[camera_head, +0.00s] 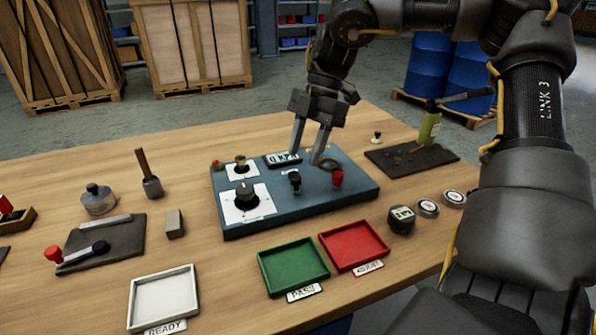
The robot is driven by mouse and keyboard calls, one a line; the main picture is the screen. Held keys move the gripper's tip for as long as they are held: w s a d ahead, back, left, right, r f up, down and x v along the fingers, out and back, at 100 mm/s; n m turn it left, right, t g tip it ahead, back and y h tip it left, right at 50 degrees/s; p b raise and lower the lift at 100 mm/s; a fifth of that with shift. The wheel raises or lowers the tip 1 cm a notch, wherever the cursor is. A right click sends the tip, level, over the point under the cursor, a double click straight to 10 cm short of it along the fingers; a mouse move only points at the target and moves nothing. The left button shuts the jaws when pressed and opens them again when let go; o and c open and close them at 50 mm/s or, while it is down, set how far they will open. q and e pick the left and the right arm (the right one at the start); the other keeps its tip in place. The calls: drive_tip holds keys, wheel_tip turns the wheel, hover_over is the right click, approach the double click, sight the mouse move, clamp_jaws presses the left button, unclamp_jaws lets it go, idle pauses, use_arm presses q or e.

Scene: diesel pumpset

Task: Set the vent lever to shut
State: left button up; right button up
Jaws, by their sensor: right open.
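A blue-grey control panel (305,206) lies on the wooden table. It carries a black rotary knob (245,194) on a white plate, a black-topped lever (294,181) and a red-topped lever (337,178). I cannot read which control is the vent lever, nor its setting. A small display (284,159) at the panel's back reads what looks like 0 KPA. My right gripper (306,154) points down over the back of the panel, behind the two levers. Its fingers are apart with nothing between them. My left gripper is out of view.
A green tray (291,285), a red tray (379,236) and a white tray (193,290) sit in front. A dark mat (436,165) with a green bottle (429,130) is at the right. A black round object (401,219) stands near the panel's right corner.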

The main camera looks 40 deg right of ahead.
sight(297, 177)
drive_tip(key=x, duration=0.5)
drive_tip(key=shift+r, duration=0.1)
clamp_jaws()
